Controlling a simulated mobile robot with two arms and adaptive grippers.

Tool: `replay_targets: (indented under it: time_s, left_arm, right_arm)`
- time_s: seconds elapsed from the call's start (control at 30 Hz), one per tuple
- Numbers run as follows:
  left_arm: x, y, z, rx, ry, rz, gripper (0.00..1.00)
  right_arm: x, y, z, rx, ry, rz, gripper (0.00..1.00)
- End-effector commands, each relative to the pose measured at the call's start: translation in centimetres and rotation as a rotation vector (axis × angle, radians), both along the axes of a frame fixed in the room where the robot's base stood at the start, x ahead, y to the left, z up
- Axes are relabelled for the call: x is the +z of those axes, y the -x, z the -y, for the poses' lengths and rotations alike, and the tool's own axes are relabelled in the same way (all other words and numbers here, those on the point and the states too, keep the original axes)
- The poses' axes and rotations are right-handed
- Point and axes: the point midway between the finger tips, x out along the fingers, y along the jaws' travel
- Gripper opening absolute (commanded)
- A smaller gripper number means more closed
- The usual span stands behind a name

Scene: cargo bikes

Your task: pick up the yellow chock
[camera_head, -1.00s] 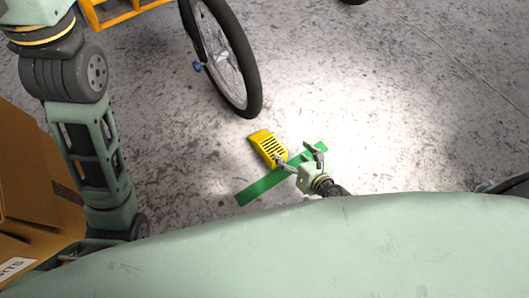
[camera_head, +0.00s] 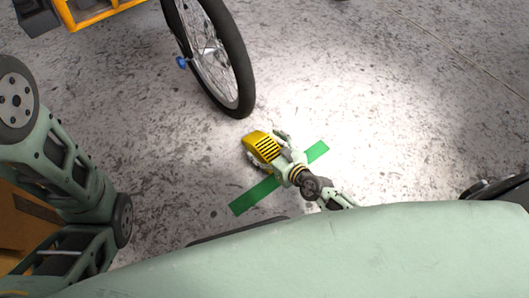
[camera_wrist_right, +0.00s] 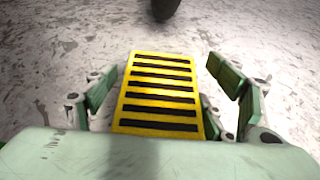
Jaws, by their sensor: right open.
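The yellow chock (camera_head: 262,145), with black slots across its top, lies on the floor just short of the bike's front wheel. My right gripper (camera_head: 277,153) is open at the chock's near end. In the right wrist view the chock (camera_wrist_right: 160,92) lies between the two spread fingers of the right gripper (camera_wrist_right: 168,95), one finger on each side. A gap shows at the left finger; on the right the lower finger part is close to the chock, and I cannot tell if it touches. My left gripper is out of view.
A green tape strip (camera_head: 255,194) lies on the floor under the right gripper. A cardboard box (camera_head: 22,225) is at the left.

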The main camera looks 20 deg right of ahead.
Motion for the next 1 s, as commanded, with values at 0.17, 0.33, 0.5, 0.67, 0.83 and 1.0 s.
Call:
replay_targets:
  time_s: [0.17, 0.33, 0.5, 0.67, 0.83, 1.0]
  left_arm:
    - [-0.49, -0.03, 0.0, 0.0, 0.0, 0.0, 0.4]
    - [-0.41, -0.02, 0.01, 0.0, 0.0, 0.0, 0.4]
    - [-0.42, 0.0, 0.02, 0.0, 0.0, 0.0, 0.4]
    - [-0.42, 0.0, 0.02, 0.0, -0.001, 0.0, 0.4]
    - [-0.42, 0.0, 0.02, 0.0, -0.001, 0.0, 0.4]
    - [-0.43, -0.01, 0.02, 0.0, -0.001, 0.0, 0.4]
  right_arm:
    - [-0.32, -0.86, -0.27, 0.0, 0.0, 0.0, 0.77]
    - [-0.26, -0.82, -0.26, 0.0, 0.0, -0.001, 0.77]
    - [-0.27, -0.8, -0.26, 0.0, 0.0, -0.001, 0.62]
    - [-0.28, -0.79, -0.24, 0.0, 0.0, -0.001, 0.48]
    - [-0.29, -0.79, -0.22, -0.001, 0.001, -0.001, 0.33]
    - [-0.29, -0.8, -0.2, -0.001, 0.002, 0.0, 0.18]
